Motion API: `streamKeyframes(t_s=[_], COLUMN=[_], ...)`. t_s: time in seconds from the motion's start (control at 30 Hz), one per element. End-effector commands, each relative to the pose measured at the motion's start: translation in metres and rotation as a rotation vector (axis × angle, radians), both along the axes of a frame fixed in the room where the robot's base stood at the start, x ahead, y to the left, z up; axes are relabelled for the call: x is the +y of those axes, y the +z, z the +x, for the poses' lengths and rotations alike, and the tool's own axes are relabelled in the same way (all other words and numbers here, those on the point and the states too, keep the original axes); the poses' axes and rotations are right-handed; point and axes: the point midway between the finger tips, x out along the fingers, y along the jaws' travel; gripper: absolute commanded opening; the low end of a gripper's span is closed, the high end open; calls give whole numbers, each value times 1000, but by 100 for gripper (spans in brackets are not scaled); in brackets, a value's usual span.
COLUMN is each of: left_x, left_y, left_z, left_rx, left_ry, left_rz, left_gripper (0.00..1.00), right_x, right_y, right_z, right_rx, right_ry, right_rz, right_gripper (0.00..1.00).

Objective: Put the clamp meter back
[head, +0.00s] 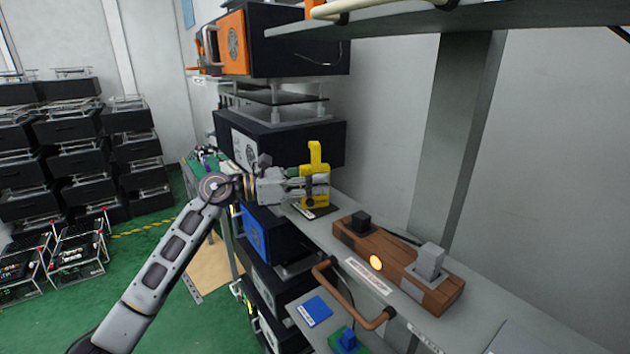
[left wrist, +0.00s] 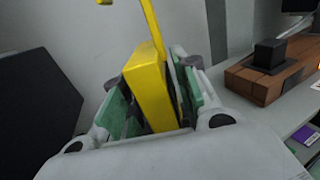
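The yellow clamp meter (head: 315,186) is upright near the left end of the grey shelf, with its clamp jaw at the top. My left gripper (head: 310,187) reaches it from the left, with its fingers at the meter's body. In the left wrist view, the clamp meter (left wrist: 151,88) stands between the two green-padded fingers (left wrist: 150,100), which lie along both sides of it. A dark label plate (head: 318,211) shows on the shelf under the meter. I cannot tell whether the meter's base touches the shelf. My right gripper is not in view.
A brown wooden box (head: 400,262) with a black block, a grey block and a lit orange button stands on the shelf to the right. Black equipment units (head: 285,140) are stacked behind the gripper. An upper shelf (head: 400,22) overhangs at the top right.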

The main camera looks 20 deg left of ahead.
Motion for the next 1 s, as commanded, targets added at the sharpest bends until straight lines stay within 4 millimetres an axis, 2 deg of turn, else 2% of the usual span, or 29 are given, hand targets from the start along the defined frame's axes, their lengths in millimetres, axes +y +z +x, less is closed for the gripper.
streamKeyframes(t_s=[0.1,0.63,1.0], left_x=[0,0,37], left_y=[1,4,0], left_z=[0,0,-21], left_rx=[0,0,2], left_ry=[0,0,2], left_rz=[0,0,1], left_gripper=[45,45,45], right_x=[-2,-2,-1], right_y=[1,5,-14], right_z=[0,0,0], right_rx=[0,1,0], right_ry=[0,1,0], right_rz=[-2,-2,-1], right_gripper=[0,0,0])
